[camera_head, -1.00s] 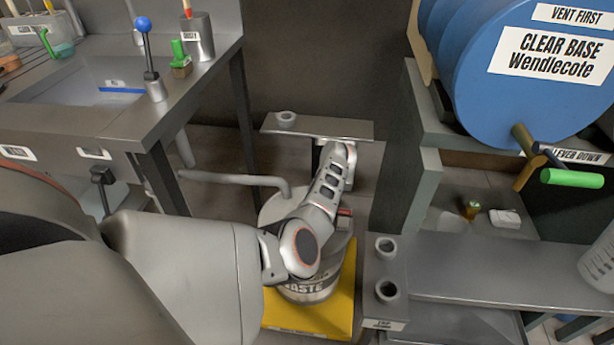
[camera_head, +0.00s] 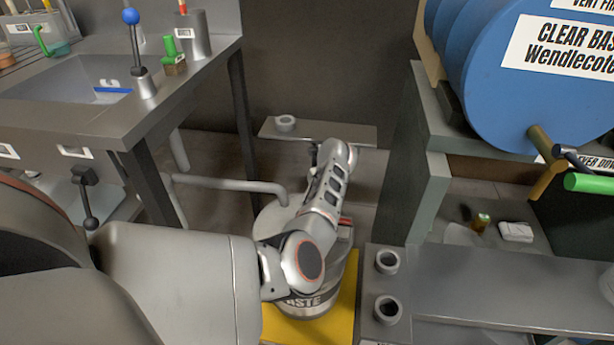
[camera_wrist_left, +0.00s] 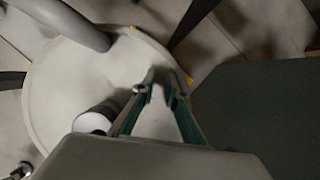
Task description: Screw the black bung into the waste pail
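The waste pail (camera_head: 305,303) stands on a yellow base in the head view, partly covered by my left arm. Its pale round lid (camera_head: 268,228) shows beside the arm. In the left wrist view the round pale lid (camera_wrist_left: 75,75) lies below my left gripper (camera_wrist_left: 161,78). The two teal-padded fingers are a little apart, with nothing seen between their tips. A short pale cylindrical neck with a dark side (camera_wrist_left: 97,118) is on the lid, left of the fingers. I cannot make out the black bung. My right gripper is in neither view.
A bent grey pipe (camera_head: 230,182) runs close to the lid's left. A bench with two ring holders (camera_head: 387,262) stands right of the pail, below a blue drum (camera_head: 535,100). A small shelf (camera_head: 330,132) is behind. A sink bench (camera_head: 125,125) is at left.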

